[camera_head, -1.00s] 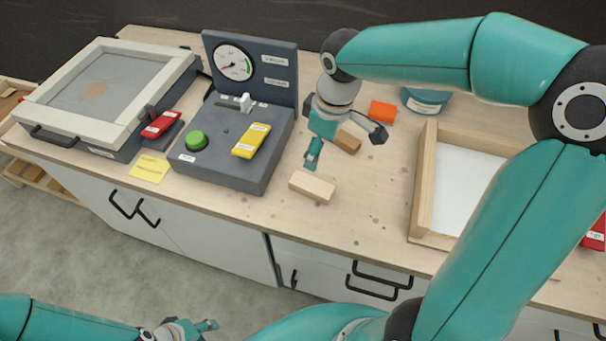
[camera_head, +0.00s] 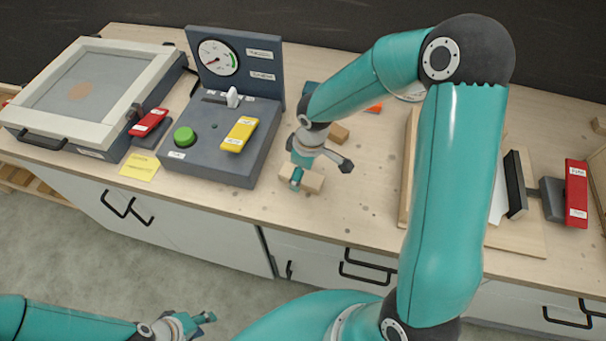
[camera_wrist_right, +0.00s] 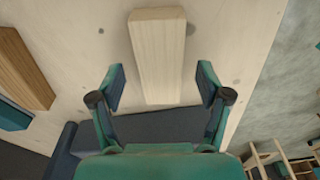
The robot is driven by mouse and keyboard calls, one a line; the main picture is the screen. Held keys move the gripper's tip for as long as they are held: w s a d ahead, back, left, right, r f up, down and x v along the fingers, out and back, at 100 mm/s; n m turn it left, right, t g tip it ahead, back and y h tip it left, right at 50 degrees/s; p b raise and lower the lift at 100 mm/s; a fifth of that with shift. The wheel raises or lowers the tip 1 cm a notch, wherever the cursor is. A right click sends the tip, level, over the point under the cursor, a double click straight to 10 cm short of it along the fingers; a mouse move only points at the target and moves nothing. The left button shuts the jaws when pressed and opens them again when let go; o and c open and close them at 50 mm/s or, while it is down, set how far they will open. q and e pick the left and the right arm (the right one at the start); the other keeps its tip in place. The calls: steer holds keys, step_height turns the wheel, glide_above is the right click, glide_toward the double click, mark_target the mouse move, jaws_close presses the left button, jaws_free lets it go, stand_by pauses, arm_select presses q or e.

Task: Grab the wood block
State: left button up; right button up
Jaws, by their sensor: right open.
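The pale wood block (camera_head: 314,182) lies on the worktop near its front edge, partly hidden by a finger of my right gripper (camera_head: 321,172). It also shows in the right wrist view (camera_wrist_right: 158,58). There my right gripper (camera_wrist_right: 162,84) is open, its two fingers apart on either side of the block's near end, with gaps on both sides. Whether the fingers are down at block height is hard to tell. My left gripper (camera_head: 203,318) is low at the bottom of the head view, away from the worktop, its jaws too small to read.
A darker brown block (camera_head: 339,134) lies behind, also in the wrist view (camera_wrist_right: 24,68). A wooden tray (camera_head: 407,185) is at right, partly behind my arm. Bare worktop lies between block and tray.

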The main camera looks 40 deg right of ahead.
steer(key=shift+w+a+f, duration=0.1)
steer(key=shift+w+f, duration=0.05)
steer(key=shift+f, duration=0.7)
steer(key=c, duration=1.3)
steer(key=shift+o, duration=0.2)
steer(key=shift+r, duration=0.15)
